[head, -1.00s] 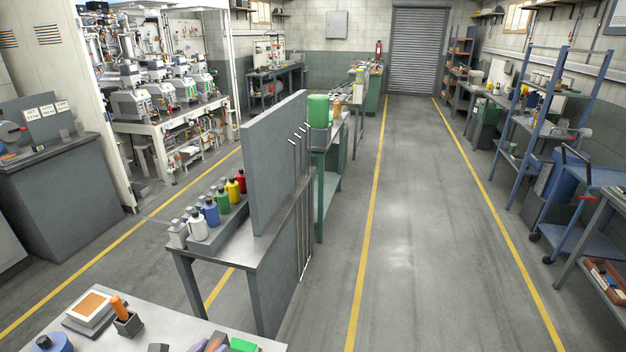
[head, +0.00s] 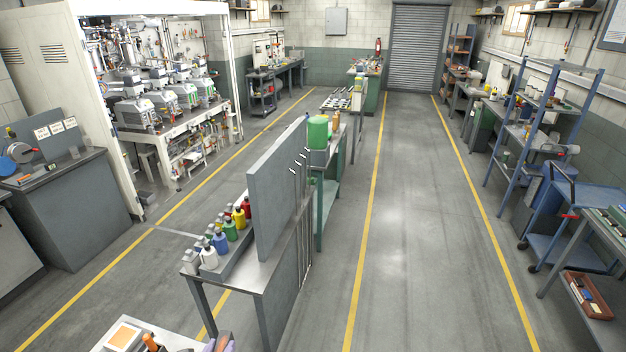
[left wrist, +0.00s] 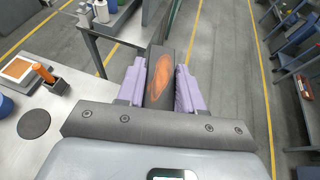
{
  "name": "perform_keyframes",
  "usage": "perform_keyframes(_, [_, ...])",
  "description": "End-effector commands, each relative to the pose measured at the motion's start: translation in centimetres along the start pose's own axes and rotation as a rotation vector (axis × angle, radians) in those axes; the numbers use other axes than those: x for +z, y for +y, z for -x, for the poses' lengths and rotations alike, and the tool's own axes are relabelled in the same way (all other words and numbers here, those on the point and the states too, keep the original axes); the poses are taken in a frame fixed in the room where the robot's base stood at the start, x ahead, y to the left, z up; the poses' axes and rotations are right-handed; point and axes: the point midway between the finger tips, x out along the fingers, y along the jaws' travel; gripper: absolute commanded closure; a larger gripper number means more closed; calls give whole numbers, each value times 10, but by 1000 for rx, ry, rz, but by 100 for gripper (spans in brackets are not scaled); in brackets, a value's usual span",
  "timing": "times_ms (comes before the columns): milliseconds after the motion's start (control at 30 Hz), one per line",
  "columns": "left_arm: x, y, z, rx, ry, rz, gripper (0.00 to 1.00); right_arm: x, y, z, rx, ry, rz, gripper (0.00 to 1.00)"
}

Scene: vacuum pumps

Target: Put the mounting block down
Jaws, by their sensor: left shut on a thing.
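The mounting block (left wrist: 159,76) is a dark grey block with an orange oval patch on its face. In the left wrist view it stands between the two lilac fingers of my left gripper (left wrist: 159,88), which is shut on it. The fingers cover its sides. In the head view only the tips of my left gripper (head: 220,344) show, at the bottom edge, and the block is hard to make out there. The block is held beside the right edge of the near light-grey bench (left wrist: 62,128). My right gripper is not in view.
On the near bench are an orange-topped pad (left wrist: 17,69), an orange-handled tool in a dark holder (left wrist: 48,78) and a dark round disc (left wrist: 33,124). A narrow table beyond carries several coloured bottles (head: 229,230) and an upright grey panel (head: 277,190). The aisle floor to the right is clear.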

Motion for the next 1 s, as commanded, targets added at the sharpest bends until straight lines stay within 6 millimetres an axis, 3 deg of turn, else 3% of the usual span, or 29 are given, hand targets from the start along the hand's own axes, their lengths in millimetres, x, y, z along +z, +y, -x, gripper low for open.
perform_keyframes(33, [14,0,6,7,-2,7,100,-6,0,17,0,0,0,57])
perform_keyframes(200, [21,0,10,28,-3,15,100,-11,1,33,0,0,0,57])
perform_keyframes(533, [24,-1,12,50,-5,25,100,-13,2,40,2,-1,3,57])
perform_keyframes(667, [18,-25,12,-1,-4,3,100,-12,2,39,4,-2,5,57])
perform_keyframes(767, [0,-34,3,-63,-5,-27,100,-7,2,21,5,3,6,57])
perform_keyframes(1000, [-39,-31,-22,-145,-7,-60,100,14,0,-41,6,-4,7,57])
